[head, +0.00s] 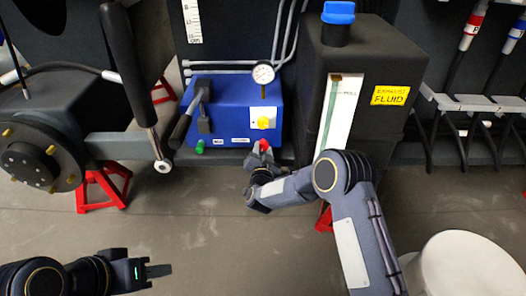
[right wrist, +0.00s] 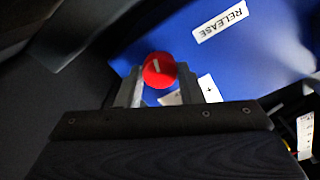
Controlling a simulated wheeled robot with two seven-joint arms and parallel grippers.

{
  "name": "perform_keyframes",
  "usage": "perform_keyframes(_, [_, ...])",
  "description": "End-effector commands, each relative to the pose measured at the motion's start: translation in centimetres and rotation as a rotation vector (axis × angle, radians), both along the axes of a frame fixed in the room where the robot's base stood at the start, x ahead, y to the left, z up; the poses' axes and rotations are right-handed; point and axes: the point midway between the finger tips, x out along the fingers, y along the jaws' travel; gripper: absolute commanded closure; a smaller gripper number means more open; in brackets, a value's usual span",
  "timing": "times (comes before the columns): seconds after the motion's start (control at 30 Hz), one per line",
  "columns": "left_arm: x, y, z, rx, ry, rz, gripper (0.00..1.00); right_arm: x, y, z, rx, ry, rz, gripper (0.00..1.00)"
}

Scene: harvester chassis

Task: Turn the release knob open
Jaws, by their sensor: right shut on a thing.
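The red release knob (head: 264,145) sits at the lower right of the blue box (head: 225,103). In the right wrist view the round red knob (right wrist: 159,70) has a pale mark on its face, and a white RELEASE label (right wrist: 220,22) is on the blue surface nearby. My right gripper (head: 260,163) is at the knob, with its fingers on both sides of it in the right wrist view (right wrist: 163,88), shut on it. My left gripper (head: 155,271) is low on the left, away from the box; its finger gap cannot be made out.
The blue box carries a black lever (head: 186,118), a gauge (head: 263,74), a yellow knob (head: 263,123) and a green knob (head: 200,147). A black fluid tank (head: 372,55) stands close on the right. A wheel hub (head: 35,160) is at left. A white round top (head: 465,265) is lower right.

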Motion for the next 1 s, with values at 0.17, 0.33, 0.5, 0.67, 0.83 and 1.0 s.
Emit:
perform_keyframes(0.17, [0.0, 0.0, -0.08, 0.0, 0.0, 0.0, 0.64, -0.04, 0.03, -0.09, -0.142, 0.001, 0.0, 0.89])
perform_keyframes(0.33, [0.0, -0.01, -0.12, 0.0, 0.0, 0.0, 0.64, -0.04, 0.01, -0.11, -0.245, 0.002, -0.001, 0.89])
perform_keyframes(0.5, [0.0, 0.0, -0.13, 0.0, 0.0, 0.0, 0.64, -0.03, -0.04, -0.15, -0.313, 0.003, 0.0, 0.89])
perform_keyframes(0.67, [0.0, 0.0, -0.14, 0.0, 0.0, 0.0, 0.64, -0.04, 0.0, -0.16, -0.346, 0.004, 0.0, 0.89])
perform_keyframes(0.83, [0.0, 0.0, -0.14, 0.0, 0.0, 0.0, 0.64, -0.05, 0.0, -0.18, -0.359, 0.003, 0.001, 0.89])
perform_keyframes(1.0, [0.0, 0.0, -0.14, 0.0, 0.0, 0.0, 0.64, -0.05, 0.01, -0.19, -0.359, 0.004, 0.0, 0.89])
